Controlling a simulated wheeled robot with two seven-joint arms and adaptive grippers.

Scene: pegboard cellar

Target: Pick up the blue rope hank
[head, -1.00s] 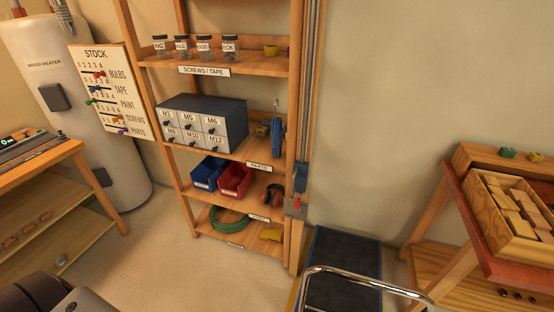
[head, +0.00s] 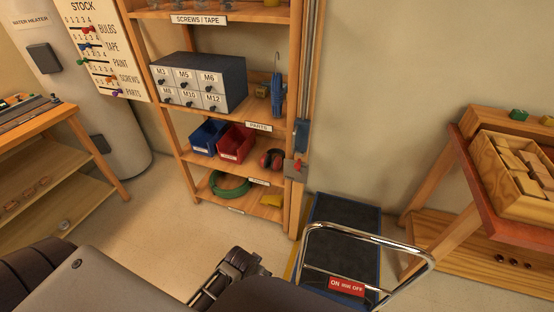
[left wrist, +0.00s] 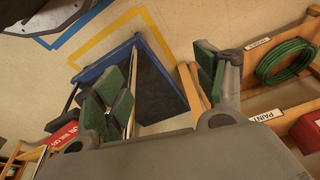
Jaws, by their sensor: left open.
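The blue rope hank (head: 278,95) hangs from a hook at the right end of the shelf labelled PARTS, beside the drawer cabinet. I do not make it out in the left wrist view. My left gripper (head: 232,274) is low in front of the shelving, below and nearer than the hank and well apart from it. In the left wrist view its two green-padded fingers (left wrist: 165,88) are spread with nothing held between them. My right gripper is not in view.
The wooden rack holds a grey drawer cabinet (head: 200,82), blue (head: 208,136) and red bins (head: 236,142), red earmuffs (head: 271,159) and a green hose coil (head: 230,186). A platform cart (head: 340,232) with a chrome handle stands right of the rack. Benches flank both sides.

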